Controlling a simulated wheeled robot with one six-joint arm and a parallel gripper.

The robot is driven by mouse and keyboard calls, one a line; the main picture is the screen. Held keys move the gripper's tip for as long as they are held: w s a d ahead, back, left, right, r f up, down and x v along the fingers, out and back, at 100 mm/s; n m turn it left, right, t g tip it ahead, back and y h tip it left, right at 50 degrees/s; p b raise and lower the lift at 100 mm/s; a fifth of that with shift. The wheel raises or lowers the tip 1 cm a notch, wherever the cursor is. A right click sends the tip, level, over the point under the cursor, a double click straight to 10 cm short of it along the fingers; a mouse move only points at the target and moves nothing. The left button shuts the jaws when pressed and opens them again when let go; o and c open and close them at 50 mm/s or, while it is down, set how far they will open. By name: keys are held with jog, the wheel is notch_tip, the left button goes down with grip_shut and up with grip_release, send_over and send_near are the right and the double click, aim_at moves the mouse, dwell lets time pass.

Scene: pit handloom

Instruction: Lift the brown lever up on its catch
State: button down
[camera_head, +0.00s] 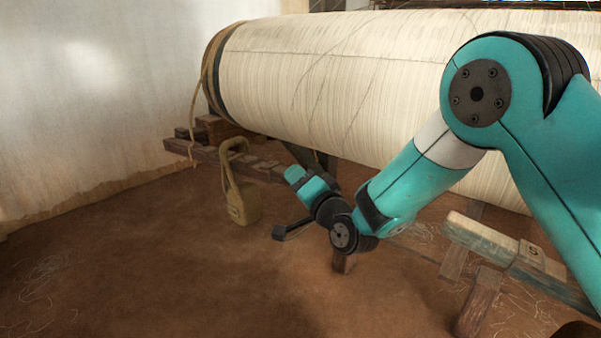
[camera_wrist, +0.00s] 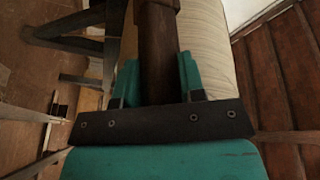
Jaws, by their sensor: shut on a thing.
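The brown lever (camera_wrist: 158,45) is a dark wooden bar. It runs up the middle of the wrist view, between the two teal fingers of my gripper (camera_wrist: 158,72), with a thicker collar near the top edge. My gripper is shut on it. In the head view my gripper (camera_head: 293,173) is low beside the big roll, at its underside. The held part of the lever cannot be made out there, and the catch cannot be told in either view.
A large roll of pale warp thread (camera_head: 330,90) spans the back, with rope at its left end. A khaki weight with a looped handle (camera_head: 243,203) sits on the earthen floor to the left. A worn bench-like beam (camera_head: 485,240) stands at right.

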jog(key=shift+a+r+p, duration=0.1)
jog(key=shift+r+p, duration=0.65)
jog(key=shift+r, duration=0.2)
jog(key=shift+f, duration=0.25)
jog(key=c, duration=0.7)
grip_release()
jog(key=shift+c, duration=0.2)
